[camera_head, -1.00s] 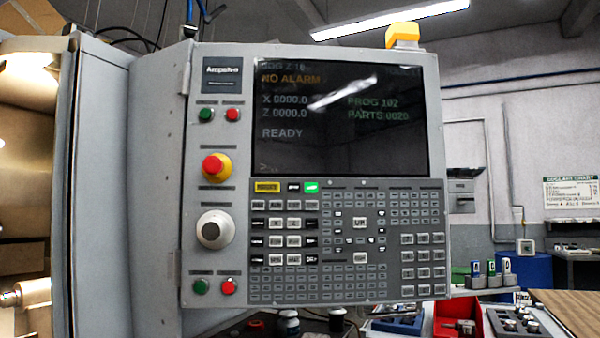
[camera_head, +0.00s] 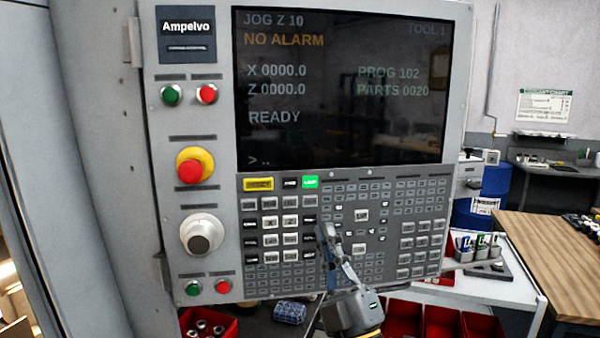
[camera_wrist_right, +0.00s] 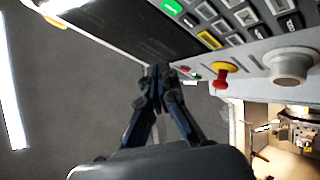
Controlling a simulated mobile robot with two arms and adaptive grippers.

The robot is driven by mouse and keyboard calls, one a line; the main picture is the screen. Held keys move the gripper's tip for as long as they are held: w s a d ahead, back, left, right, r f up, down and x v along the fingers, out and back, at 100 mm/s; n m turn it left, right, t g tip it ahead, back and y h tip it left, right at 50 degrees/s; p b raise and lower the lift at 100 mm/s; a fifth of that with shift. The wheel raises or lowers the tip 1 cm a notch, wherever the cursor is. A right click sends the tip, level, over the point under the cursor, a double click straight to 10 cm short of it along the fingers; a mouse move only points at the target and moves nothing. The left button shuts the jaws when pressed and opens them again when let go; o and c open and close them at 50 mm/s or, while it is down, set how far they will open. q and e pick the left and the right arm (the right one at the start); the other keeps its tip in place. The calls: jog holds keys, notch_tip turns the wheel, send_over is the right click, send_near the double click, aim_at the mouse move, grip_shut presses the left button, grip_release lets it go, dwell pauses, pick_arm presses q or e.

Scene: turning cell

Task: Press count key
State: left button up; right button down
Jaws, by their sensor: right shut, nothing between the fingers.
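The control panel (camera_head: 345,180) fills the middle of the head view, with a dense field of small keys (camera_head: 285,225) under its screen (camera_head: 340,85). The screen reads JOG Z 10, NO ALARM, READY, PROG 102, PARTS 0020. I cannot read which key is the count key. One key near the top of the field is lit green (camera_head: 310,182). My right gripper (camera_head: 325,232) is shut and empty in front of the middle of the keys and hides some of them. In the right wrist view its fingertips (camera_wrist_right: 158,72) are together. My left gripper is not in view.
A red emergency button (camera_head: 190,171), a grey dial (camera_head: 202,235) and green and red buttons sit on the panel's left side. Below right are red bins (camera_head: 442,325) and a wooden table (camera_head: 560,260). A blue drum (camera_head: 490,188) stands behind.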

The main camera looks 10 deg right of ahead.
aim_at(310, 201)
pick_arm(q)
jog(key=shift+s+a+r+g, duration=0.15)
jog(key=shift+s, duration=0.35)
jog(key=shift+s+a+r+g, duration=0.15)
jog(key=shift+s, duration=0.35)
pick_arm(e)
jog(key=shift+w+d+r, duration=0.1)
jog(key=shift+w+r, duration=0.15)
jog(key=shift+w, duration=0.1)
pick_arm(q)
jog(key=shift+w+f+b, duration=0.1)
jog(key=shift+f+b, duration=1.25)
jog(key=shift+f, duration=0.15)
pick_arm(e)
jog(key=shift+w+d, duration=0.15)
jog(key=shift+w, duration=2)
jog(key=shift+w+d, duration=0.15)
jog(key=shift+w, duration=2)
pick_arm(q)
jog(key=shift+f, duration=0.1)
pick_arm(e)
jog(key=shift+w, duration=0.1)
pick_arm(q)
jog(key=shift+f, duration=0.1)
pick_arm(e)
jog(key=shift+w, duration=0.35)
